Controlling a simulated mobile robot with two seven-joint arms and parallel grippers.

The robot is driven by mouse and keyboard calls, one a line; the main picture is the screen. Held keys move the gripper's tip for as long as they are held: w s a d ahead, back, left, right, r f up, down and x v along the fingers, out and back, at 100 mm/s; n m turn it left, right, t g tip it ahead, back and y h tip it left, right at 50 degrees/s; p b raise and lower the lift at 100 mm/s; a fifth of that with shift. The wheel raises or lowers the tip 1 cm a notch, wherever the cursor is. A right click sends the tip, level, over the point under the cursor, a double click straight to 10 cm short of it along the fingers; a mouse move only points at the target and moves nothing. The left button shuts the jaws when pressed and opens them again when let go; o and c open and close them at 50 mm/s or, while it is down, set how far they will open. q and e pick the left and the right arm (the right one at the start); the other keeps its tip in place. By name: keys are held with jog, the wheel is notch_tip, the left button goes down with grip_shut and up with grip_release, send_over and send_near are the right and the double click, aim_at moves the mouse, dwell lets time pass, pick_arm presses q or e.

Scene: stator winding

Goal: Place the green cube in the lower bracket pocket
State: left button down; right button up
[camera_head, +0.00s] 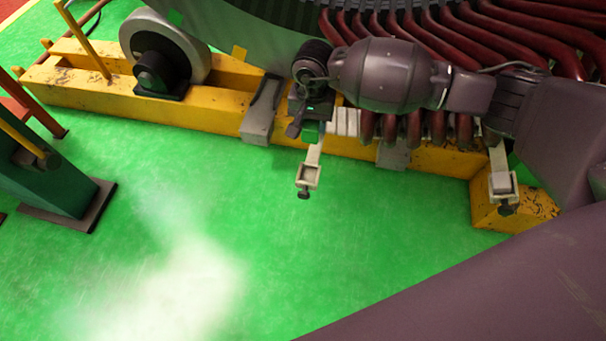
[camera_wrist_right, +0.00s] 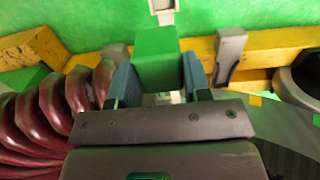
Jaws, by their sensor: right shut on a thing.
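My right gripper (camera_head: 305,112) is shut on the green cube (camera_head: 312,132) at the yellow beam. In the right wrist view, the cube (camera_wrist_right: 157,58) sits between the two blue-grey fingers (camera_wrist_right: 158,80) and sticks out past their tips. A pale bracket with a small square pocket (camera_head: 308,176) hangs just below the gripper in the head view. The bracket's end (camera_wrist_right: 163,8) also shows at the top of the wrist view, apart from the cube. My left gripper is out of view.
A yellow beam (camera_head: 210,108) with grey clamps runs behind the brackets. Thick red coils (camera_head: 480,35) of the stator crowd the space above. A grey roller (camera_head: 165,50) and a green post (camera_head: 45,185) stand left. The green floor in front is clear.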

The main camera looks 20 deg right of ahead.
jog(key=shift+w+f, duration=0.3)
jog(key=shift+f, duration=0.6)
jog(key=b, duration=0.5)
send_over(308, 178)
notch_tip(308, 178, down, 13)
notch_tip(308, 178, down, 6)
jog(key=shift+f+b, duration=0.15)
jog(key=shift+b, duration=0.75)
jog(key=shift+f, duration=0.15)
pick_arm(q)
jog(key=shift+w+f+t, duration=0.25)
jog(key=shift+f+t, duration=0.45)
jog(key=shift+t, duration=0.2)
pick_arm(e)
jog(key=shift+w, duration=0.1)
